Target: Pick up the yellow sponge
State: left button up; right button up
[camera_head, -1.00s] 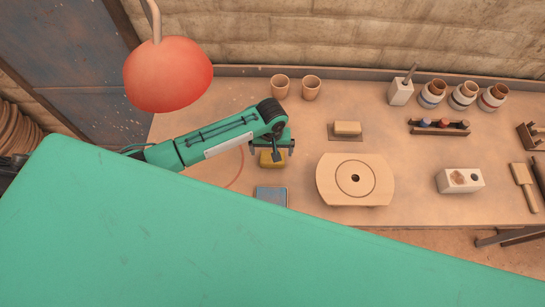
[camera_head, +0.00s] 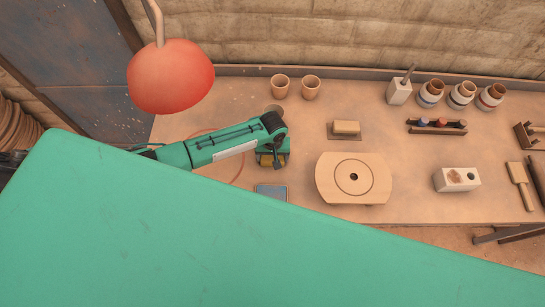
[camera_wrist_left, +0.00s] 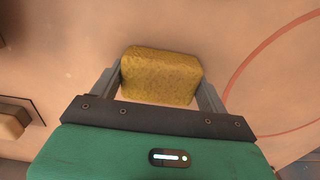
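The yellow sponge (camera_wrist_left: 160,76) lies on the bench top, between the two fingers of my left gripper (camera_wrist_left: 161,72) in the left wrist view. The fingers stand apart, one on each side of it, with narrow gaps beside its lower part; contact at the tips is unclear. In the head view my left gripper (camera_head: 272,160) is directly over the sponge (camera_head: 266,160) and hides much of it. My right gripper is not in view.
A grey-blue block (camera_head: 272,192) lies just in front of the sponge. A round-centred wooden board (camera_head: 330,178) and a small block on a plate (camera_head: 345,130) are to its right. A red lamp (camera_head: 170,76) hangs at left.

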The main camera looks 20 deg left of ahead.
pick_arm(q)
jog(key=c, duration=0.4)
jog(key=shift+o, duration=0.2)
notch_tip(320, 180, up, 20)
jog(key=b, duration=0.3)
